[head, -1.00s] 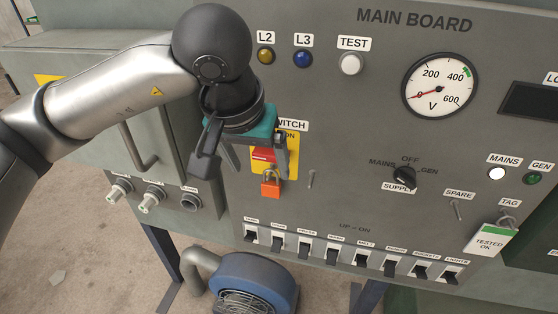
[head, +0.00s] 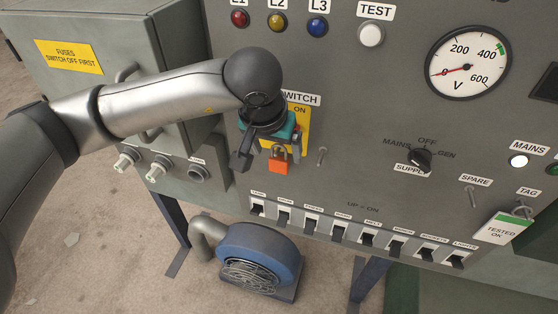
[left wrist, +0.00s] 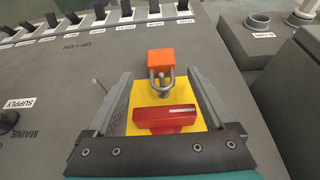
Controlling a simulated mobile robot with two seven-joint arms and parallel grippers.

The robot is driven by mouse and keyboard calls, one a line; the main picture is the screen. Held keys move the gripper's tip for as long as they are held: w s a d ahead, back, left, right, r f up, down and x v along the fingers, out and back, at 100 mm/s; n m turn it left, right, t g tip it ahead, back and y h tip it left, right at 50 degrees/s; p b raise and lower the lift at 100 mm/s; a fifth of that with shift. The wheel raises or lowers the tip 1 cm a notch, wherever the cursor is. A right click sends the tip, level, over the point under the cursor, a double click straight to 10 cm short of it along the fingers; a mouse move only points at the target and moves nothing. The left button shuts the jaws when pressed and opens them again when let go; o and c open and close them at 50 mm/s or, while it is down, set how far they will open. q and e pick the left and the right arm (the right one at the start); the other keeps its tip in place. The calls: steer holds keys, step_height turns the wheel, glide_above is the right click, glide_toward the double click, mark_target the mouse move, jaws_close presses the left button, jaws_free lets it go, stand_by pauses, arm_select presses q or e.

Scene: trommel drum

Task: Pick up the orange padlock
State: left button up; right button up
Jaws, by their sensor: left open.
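The orange padlock (head: 278,166) hangs by its shackle at the red switch handle on the yellow plate of the main board. In the left wrist view the padlock (left wrist: 160,63) shows beyond the red handle (left wrist: 165,118), with its grey shackle towards the handle. My left gripper (left wrist: 157,82) is open, with one finger on each side of the yellow plate (left wrist: 119,108). The padlock appears between the finger ends, and I see no finger closed on it. In the head view my left gripper (head: 275,146) covers most of the switch. My right gripper is not in view.
A bare peg (head: 321,156) sticks out right of the padlock. A row of breaker switches (head: 340,231) runs below. Cable sockets (head: 158,173) and a fuse box (head: 90,80) are at the left.

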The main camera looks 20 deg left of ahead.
mark_target(279, 157)
arm_select(q)
steer(key=x, duration=0.4)
steer(key=shift+w+a+f, duration=0.1)
steer(key=shift+a+f, duration=0.05)
steer(key=shift+f, duration=0.1)
steer(key=shift+c, duration=0.2)
jaws_close()
